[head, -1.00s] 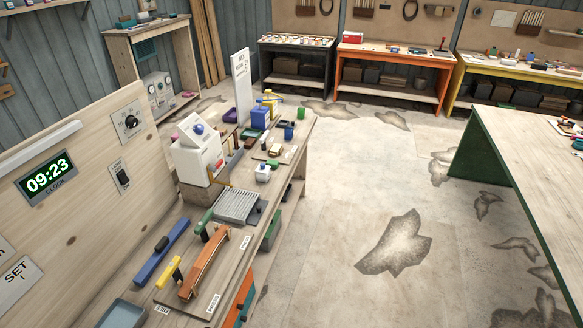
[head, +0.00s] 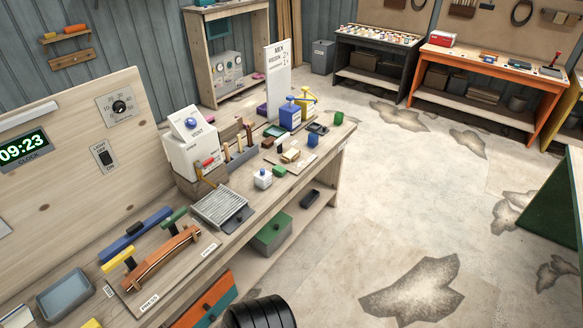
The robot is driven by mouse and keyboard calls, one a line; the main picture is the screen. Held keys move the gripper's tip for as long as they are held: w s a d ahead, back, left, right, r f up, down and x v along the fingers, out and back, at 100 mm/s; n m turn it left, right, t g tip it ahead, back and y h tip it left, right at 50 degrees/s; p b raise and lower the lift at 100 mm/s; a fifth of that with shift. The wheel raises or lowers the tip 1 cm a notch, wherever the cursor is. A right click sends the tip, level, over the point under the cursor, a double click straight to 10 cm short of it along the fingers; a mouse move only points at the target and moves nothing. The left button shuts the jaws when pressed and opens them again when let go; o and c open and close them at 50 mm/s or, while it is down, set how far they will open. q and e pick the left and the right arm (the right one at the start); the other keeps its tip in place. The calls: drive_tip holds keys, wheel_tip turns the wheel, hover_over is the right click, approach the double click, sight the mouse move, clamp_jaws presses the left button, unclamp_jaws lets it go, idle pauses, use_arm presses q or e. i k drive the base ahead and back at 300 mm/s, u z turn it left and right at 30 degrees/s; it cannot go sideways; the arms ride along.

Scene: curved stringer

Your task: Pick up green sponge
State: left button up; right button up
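A small green block (head: 281,171) with a sponge-like shape lies on the wooden workbench (head: 225,255), just right of a small white bottle (head: 262,179). It is too small to tell for sure that it is the green sponge. A green cube (head: 339,117) stands near the bench's far right corner. Neither of my grippers is in view.
The bench also holds a grey ribbed tray (head: 220,207), a curved wooden piece (head: 163,257), a white box (head: 192,152) and a tall white sign (head: 277,80). A green box (head: 272,232) sits on the lower shelf. The floor (head: 390,200) to the right is clear.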

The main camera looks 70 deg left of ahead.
sight(279, 170)
drive_tip(key=u, duration=0.55)
drive_tip(key=i, duration=0.95)
drive_tip(key=u, duration=0.95)
